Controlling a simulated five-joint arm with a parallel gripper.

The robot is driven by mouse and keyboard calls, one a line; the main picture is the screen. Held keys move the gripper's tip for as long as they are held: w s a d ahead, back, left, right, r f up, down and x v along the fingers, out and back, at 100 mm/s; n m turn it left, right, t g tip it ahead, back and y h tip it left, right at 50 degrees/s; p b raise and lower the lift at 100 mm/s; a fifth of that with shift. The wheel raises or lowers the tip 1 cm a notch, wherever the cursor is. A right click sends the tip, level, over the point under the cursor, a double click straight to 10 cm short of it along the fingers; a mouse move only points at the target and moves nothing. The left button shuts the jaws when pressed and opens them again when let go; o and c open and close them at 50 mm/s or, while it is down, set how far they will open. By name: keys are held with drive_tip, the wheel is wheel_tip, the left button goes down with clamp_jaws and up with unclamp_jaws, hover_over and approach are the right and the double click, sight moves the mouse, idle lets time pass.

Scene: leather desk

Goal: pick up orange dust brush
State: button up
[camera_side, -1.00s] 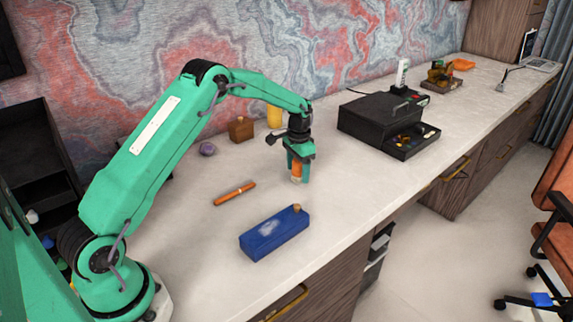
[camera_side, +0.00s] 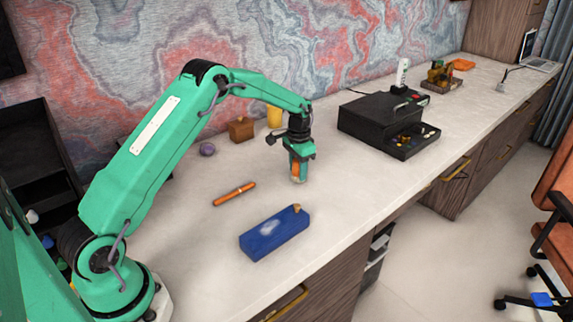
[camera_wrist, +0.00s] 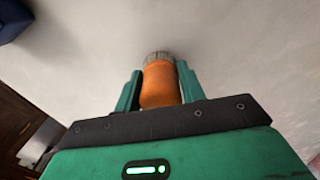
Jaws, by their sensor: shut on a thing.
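The orange dust brush (camera_wrist: 160,84) is between the two green fingers of my gripper (camera_wrist: 160,92) in the wrist view, with its grey bristle end (camera_wrist: 159,57) pointing away from the palm. In the side view my gripper (camera_side: 299,172) points down over the desk and is shut on the orange brush (camera_side: 296,168), which is partly hidden by the fingers. The brush stands upright in the grip, its lower end at or close to the desk surface; I cannot tell whether it touches.
An orange pen (camera_side: 234,194) lies left of my gripper, and a blue box (camera_side: 274,233) is in front. A black case with an open drawer (camera_side: 385,123) stands to the right. A brown bottle (camera_side: 241,129), purple ball (camera_side: 207,149) and yellow cylinder (camera_side: 274,117) are behind.

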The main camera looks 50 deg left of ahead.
drive_tip(key=shift+r, duration=0.1)
drive_tip(key=shift+r, duration=0.55)
drive_tip(key=r, duration=0.3)
drive_tip(key=shift+d+r, duration=0.15)
drive_tip(key=shift+d, duration=0.15)
drive_tip(key=s+d+r, duration=0.3)
drive_tip(key=d+r, duration=0.3)
drive_tip(key=d, duration=0.4)
drive_tip(key=shift+s+d+r, duration=0.2)
drive_tip(key=shift+s+d, duration=0.05)
drive_tip(key=shift+s, duration=0.05)
drive_tip(key=o, duration=0.3)
drive_tip(key=shift+c, duration=1)
drive_tip(key=s+d, duration=0.2)
drive_tip(key=s, duration=0.6)
drive_tip(key=s+d+r, duration=0.1)
drive_tip(key=s, duration=0.7)
drive_tip(key=shift+s+d, duration=0.15)
drive_tip(key=shift+d, duration=0.25)
